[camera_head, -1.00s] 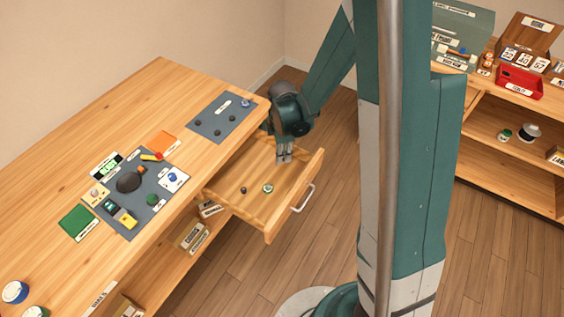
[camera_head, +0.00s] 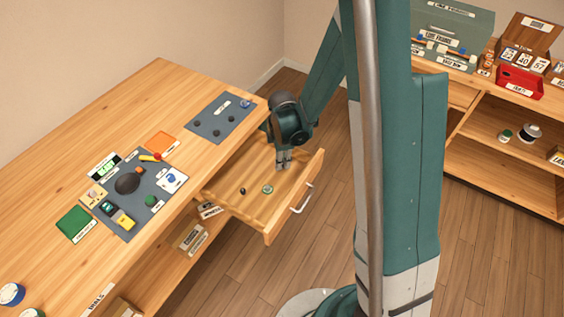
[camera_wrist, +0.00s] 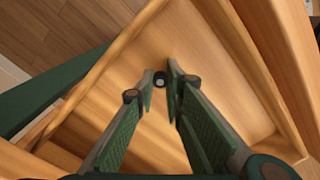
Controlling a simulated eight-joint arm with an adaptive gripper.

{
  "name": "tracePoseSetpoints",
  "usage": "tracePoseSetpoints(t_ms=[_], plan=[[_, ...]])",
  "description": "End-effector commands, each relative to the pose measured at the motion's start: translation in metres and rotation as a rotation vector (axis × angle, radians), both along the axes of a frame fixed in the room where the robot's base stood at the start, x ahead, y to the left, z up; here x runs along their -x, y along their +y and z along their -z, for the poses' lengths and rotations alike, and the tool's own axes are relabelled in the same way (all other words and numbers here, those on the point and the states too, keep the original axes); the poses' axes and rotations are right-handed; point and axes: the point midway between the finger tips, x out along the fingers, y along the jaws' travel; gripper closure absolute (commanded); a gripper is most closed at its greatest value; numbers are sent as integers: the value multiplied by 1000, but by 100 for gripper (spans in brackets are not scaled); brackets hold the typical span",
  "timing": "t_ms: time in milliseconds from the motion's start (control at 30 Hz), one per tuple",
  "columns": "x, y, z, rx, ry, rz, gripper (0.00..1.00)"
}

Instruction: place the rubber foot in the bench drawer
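The bench drawer (camera_head: 291,222) is pulled open under the bench top. Its bare wooden floor also shows in the wrist view (camera_wrist: 215,110). My gripper (camera_head: 283,164) points down inside the drawer, toward its far end. In the wrist view, a small dark round piece with a pale centre, the rubber foot (camera_wrist: 160,79), sits between my fingertips. The fingers look closed against its sides. How far it is above the drawer floor is hard to tell. In the head view, the foot is hidden at the fingertips.
A small dark piece (camera_head: 242,191) and a green-rimmed round piece (camera_head: 267,189) lie in the drawer, left of my gripper. The drawer walls stand close around my gripper.

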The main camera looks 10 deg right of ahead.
Motion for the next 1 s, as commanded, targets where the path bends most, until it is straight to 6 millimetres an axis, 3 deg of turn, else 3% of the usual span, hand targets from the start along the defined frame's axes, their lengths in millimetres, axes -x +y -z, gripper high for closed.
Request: tracePoseSetpoints(t_ms=[300,333,433,1000], plan=[[0,0,5,0,0,0,93],[0,0,4,0,0,0,85],[0,0,3,0,0,0,74],[0,0,-4,0,0,0,74]])
